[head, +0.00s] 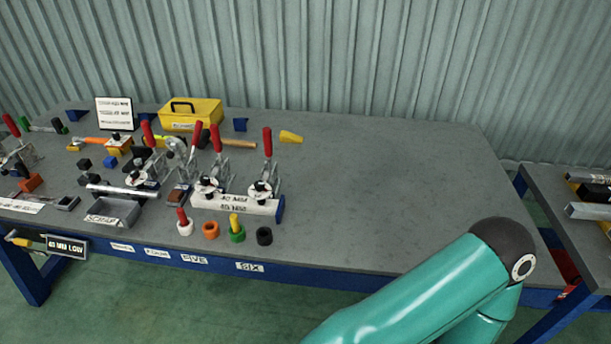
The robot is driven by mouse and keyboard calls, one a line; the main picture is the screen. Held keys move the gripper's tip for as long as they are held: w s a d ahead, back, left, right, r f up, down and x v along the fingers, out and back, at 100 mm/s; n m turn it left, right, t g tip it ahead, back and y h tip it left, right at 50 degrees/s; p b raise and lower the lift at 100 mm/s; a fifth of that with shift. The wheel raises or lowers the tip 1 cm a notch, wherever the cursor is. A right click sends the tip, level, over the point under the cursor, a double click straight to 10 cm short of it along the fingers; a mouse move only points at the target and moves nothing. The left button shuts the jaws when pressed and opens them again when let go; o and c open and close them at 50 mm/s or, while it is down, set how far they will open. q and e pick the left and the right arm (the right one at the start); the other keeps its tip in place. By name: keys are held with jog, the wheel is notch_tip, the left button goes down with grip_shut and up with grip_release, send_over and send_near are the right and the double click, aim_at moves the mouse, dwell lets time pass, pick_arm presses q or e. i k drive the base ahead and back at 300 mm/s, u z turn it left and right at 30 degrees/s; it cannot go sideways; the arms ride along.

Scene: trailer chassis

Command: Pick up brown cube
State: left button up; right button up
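An orange-brown block (31,183) lies at the far left of the grey workbench (380,180), and it is the nearest match I see to a brown cube. A small dark brown box-like piece (178,195) with a grey top stands near the toggle clamps; its exact shape is too small to tell. Neither gripper shows in the head view. Only a teal link of one of my arms is visible at the lower right, well away from the blocks.
Several red-handled toggle clamps (267,165) stand on the bench's left half. A grey scrap tray (114,212), a yellow toolbox (191,113), and small coloured rings and dark cubes crowd that side. The bench's right half is clear. A second bench (560,190) stands at right.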

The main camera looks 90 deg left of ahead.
aim_at(176, 196)
jog(key=u, duration=3)
jog(key=k, duration=0.1)
jog(key=z, duration=2.2)
jog(key=i, duration=0.25)
jog(key=u, duration=3.25)
jog(key=k, duration=0.4)
jog(key=u, duration=0.5)
jog(key=i, duration=1.5)
jog(key=z, duration=0.35)
